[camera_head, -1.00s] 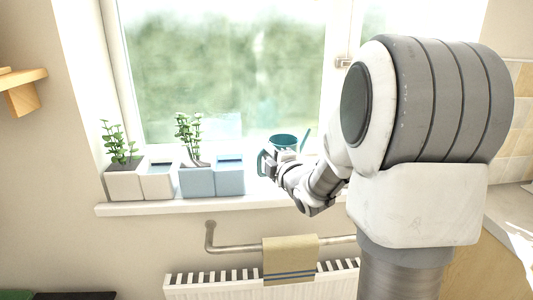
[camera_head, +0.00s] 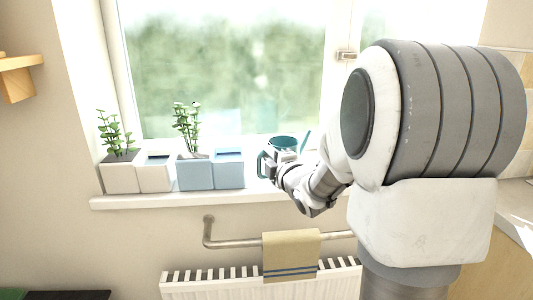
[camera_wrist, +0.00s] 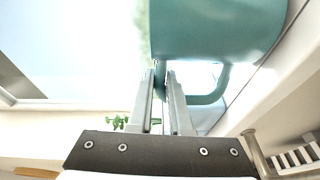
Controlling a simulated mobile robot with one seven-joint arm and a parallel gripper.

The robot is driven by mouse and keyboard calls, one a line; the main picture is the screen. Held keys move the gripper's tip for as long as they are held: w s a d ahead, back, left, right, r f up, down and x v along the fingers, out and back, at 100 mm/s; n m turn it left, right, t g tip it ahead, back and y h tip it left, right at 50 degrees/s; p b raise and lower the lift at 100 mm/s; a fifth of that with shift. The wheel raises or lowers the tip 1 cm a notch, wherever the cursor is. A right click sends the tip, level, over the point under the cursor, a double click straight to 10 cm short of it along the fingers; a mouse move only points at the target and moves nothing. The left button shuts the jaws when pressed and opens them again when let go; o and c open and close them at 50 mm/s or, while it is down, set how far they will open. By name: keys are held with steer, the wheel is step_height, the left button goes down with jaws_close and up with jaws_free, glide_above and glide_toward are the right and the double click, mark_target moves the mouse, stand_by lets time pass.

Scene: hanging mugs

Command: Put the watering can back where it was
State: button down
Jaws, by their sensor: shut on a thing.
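The teal watering can (camera_head: 284,142) is at the right part of the window sill (camera_head: 160,200) in the head view, partly hidden by my arm. Its handle shows at the left and its spout at the right. In the wrist view, the can's body (camera_wrist: 215,28) fills the upper right, with the curved handle below it. My gripper (camera_wrist: 162,72) is shut on the watering can at its handle; it also shows in the head view (camera_head: 268,160). Whether the can's base touches the sill cannot be told.
White planters (camera_head: 121,178) and blue planters (camera_head: 196,175), two of them with green plants, stand on the sill left of the can. Below are a rail with a beige towel (camera_head: 291,254) and a white radiator (camera_head: 215,284). A wooden shelf (camera_head: 18,78) is at the left.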

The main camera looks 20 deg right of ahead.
steer(key=shift+f+b, duration=0.15)
steer(key=shift+b, duration=0.3)
steer(key=c, duration=0.8)
jaws_free()
steer(key=shift+o, duration=0.5)
steer(key=shift+f, duration=0.25)
steer(key=shift+o, duration=1.3)
steer(key=shift+s, duration=0.1)
